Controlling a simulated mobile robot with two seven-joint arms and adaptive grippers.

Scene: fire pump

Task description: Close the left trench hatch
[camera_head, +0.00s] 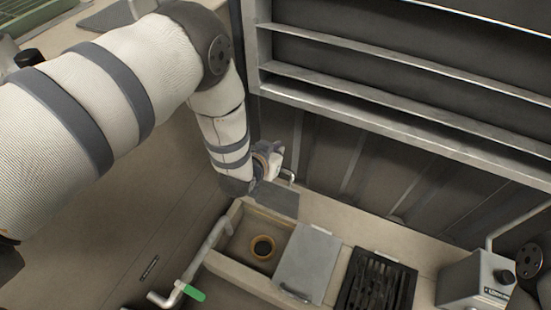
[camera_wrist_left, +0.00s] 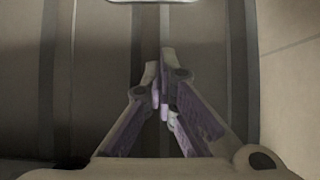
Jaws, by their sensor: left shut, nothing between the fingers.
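The left trench opening (camera_head: 240,240) is uncovered, and a round brass-coloured ring shows inside it. A dark grey plate (camera_head: 274,199) at its back edge looks like the left hatch, raised; its exact tilt is hard to tell. My left gripper (camera_head: 270,163) is just behind and above this plate, close to the wall, partly hidden by its own wrist. Whether it touches the plate cannot be told. In the left wrist view its fingers (camera_wrist_left: 161,100) meet at the tips, shut and empty. My right gripper does not show.
A grey lid (camera_head: 310,258) with a handle lies flat right of the opening. A black grate (camera_head: 377,284) and a grey box (camera_head: 478,281) follow. A pipe with a green lever (camera_head: 192,292) stands left of the trench. The ribbed wall (camera_head: 340,165) rises close behind.

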